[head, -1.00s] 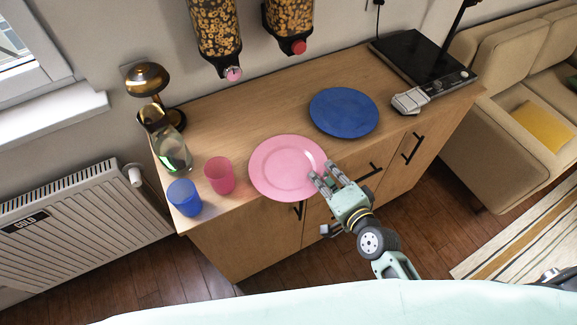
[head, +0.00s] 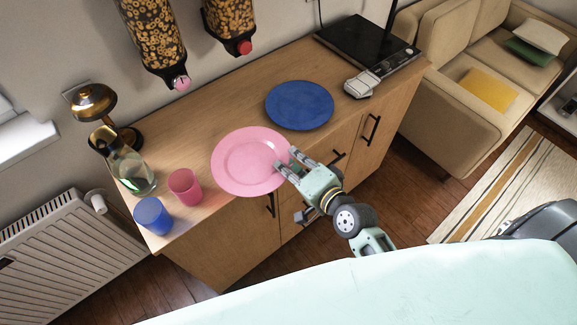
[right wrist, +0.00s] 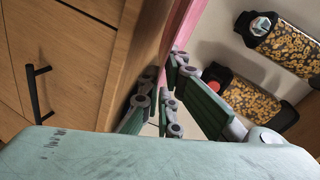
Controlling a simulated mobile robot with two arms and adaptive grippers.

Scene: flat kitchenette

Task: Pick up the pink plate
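The pink plate (head: 240,172) lies at the front edge of the wooden counter in the head view, its near rim reaching out over the edge. In the right wrist view it shows as a thin pink strip (right wrist: 185,28), seen nearly edge-on. My right gripper (head: 284,161) is at the plate's right rim, with one finger overlapping the plate in the picture. In the right wrist view its fingers (right wrist: 164,72) stand apart with the rim near their tips; I cannot tell whether they touch it. My left gripper is not in view.
A blue plate (head: 299,105) lies behind to the right. A pink cup (head: 185,188), a blue cup (head: 153,217) and a glass carafe (head: 133,172) stand at the left. Cereal dispensers (head: 152,38) hang above. The drawer fronts have black handles (head: 371,130).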

